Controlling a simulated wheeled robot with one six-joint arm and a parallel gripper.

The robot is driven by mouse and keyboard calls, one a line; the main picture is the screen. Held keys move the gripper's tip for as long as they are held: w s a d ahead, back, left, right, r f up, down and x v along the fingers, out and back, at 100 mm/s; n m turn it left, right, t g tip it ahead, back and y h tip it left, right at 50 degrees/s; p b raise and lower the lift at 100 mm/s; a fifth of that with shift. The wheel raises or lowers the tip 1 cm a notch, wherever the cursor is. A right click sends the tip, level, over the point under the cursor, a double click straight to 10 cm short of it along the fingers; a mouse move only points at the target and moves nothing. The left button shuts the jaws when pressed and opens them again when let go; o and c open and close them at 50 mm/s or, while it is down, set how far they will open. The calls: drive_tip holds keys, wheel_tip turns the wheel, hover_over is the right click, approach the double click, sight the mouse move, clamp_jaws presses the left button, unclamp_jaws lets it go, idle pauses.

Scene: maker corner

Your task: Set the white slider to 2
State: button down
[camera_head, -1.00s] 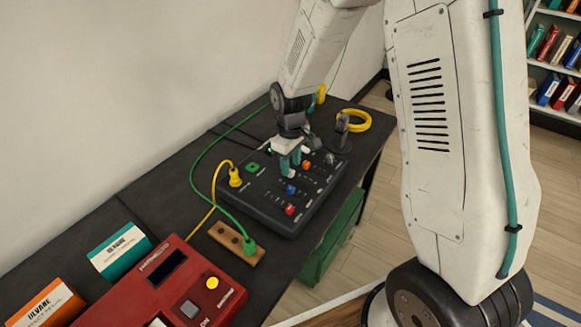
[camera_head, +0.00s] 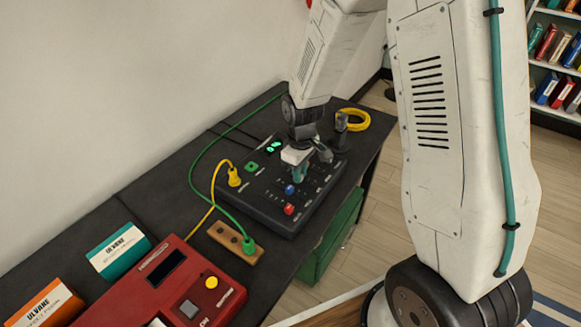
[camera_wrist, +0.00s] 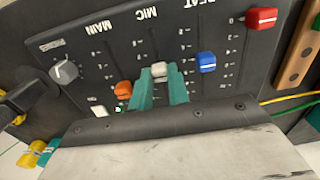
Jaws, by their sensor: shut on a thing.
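The black control panel (camera_head: 262,206) lies on the dark bench, with rows of coloured sliders. In the wrist view, my gripper (camera_wrist: 161,82) has its two teal fingers on either side of a pale, whitish slider cap (camera_wrist: 160,69) and is shut on it, near the MIC label. Scale marks run beside the slots, but their numbers are too small to read. In the head view, my gripper (camera_head: 300,174) is low over the panel and hides this slider. A second white cap (camera_wrist: 98,111) sits further left in the wrist view.
An orange slider (camera_wrist: 123,87) is left of my fingers, a blue slider (camera_wrist: 206,62) right, with a red slider (camera_wrist: 262,18) beyond. A grey knob (camera_wrist: 65,71) is at the panel's left. Green and yellow cables and a red box (camera_head: 190,283) lie nearby.

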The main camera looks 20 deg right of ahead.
sight(306, 184)
drive_tip(key=shift+s+d, duration=0.6)
drive_tip(key=shift+s, duration=0.25)
drive_tip(key=c, duration=1.3)
unclamp_jaws()
drive_tip(key=shift+r, duration=0.15)
wheel_tip(306, 184, up, 8)
drive_tip(key=shift+f, duration=0.2)
drive_tip(key=shift+s, duration=0.1)
